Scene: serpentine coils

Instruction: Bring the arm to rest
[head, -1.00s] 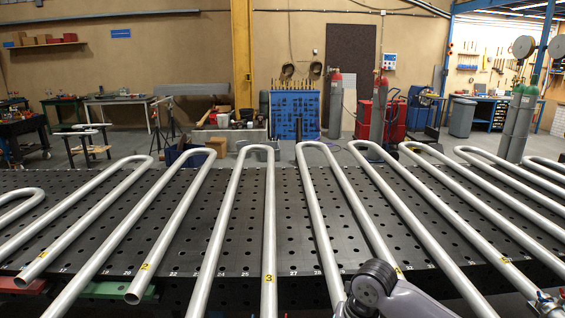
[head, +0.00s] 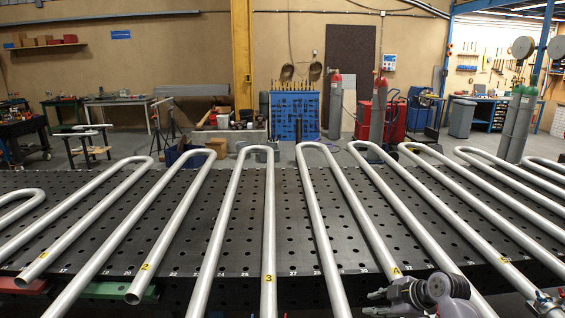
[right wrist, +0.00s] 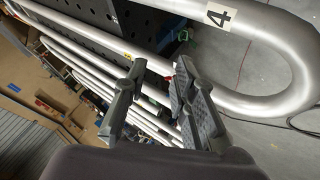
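My right gripper (head: 376,302) is at the bottom of the head view, right of centre, by the near edge of the table. It is small and partly cut off there. In the right wrist view its two fingers (right wrist: 160,78) stand apart with nothing held between them. A silver serpentine tube bend with a "4" label (right wrist: 262,58) lies beyond the fingers, apart from them as far as I can tell. My left gripper is not in view.
Long silver serpentine coils (head: 269,220) lie across the dark perforated table (head: 120,262), with numbered tags. Valve fittings (head: 545,303) sit at the lower right. Gas cylinders (head: 335,105), a blue tool cabinet (head: 295,115) and benches stand behind.

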